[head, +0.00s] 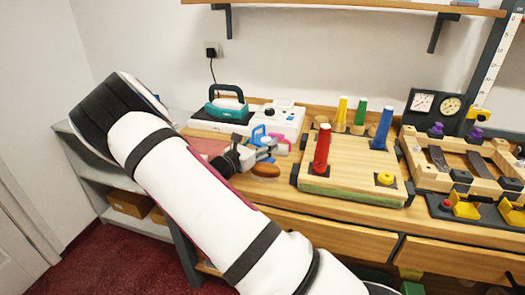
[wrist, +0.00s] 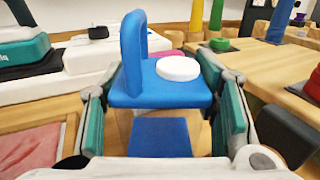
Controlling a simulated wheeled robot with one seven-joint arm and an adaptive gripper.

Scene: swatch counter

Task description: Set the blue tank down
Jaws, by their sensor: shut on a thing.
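The blue tank (wrist: 160,90) has a tall loop handle and a round white cap. In the wrist view it sits upright between the two fingers of my gripper (wrist: 165,98), which is shut on it. In the head view the blue tank (head: 259,133) shows small beyond my gripper (head: 258,153), over the left part of the counter. A flat, darker blue patch (wrist: 160,138) shows below the tank in the wrist view. Bare wood shows around it. The tank's underside is hidden, so I cannot tell whether it touches anything.
A pink thing (head: 279,143) is close behind the tank. A brown oval thing (head: 265,170) lies near my gripper. A white unit with a teal-handled iron-like thing (head: 226,104) stands behind. A peg board (head: 345,178) is at right. A reddish mat (wrist: 35,150) lies at left.

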